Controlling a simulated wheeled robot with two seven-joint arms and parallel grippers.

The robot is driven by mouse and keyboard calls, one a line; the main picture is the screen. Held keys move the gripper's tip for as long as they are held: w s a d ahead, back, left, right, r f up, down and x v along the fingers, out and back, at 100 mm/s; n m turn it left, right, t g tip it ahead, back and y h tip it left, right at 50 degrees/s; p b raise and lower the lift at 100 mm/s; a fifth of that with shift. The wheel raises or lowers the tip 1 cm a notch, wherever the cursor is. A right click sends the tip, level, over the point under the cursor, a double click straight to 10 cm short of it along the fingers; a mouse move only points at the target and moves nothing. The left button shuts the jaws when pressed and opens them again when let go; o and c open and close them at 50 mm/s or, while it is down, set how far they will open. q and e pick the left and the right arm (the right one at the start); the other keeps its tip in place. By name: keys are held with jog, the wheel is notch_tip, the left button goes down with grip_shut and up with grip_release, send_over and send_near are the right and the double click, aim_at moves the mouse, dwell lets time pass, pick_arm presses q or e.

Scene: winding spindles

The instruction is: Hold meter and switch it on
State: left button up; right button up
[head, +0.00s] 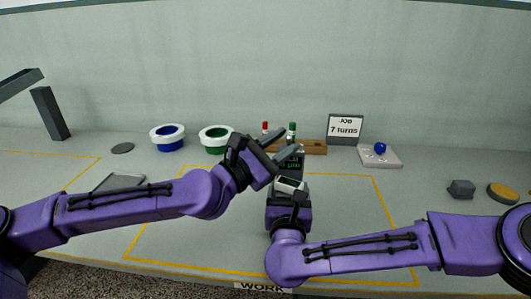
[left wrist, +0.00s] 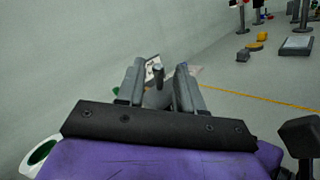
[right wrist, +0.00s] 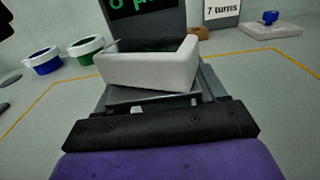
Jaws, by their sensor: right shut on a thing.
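The meter (head: 291,163) is a dark upright unit with green digits on its face, near the middle of the head view. In the right wrist view the dark face of the meter (right wrist: 148,12) rises behind a pale, box-like part (right wrist: 150,65). My right gripper (head: 288,192) is shut on the meter from the near side. My left gripper (head: 284,145) reaches in from the left, close to the meter's top, and partly covers it. In the left wrist view its two fingers (left wrist: 158,88) stand apart, with a small dark peg-like shape between them. I cannot tell whether it touches the meter.
A wooden rack (head: 313,147), the job card (head: 346,127) and a blue-knobbed pad (head: 378,155) stand behind right. A grey block (head: 461,188) and yellow disc (head: 502,194) lie far right.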

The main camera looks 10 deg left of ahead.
pick_arm(q)
jog(key=v, duration=0.9)
jog(key=shift+s+a, duration=0.25)
jog(key=shift+a, duration=0.05)
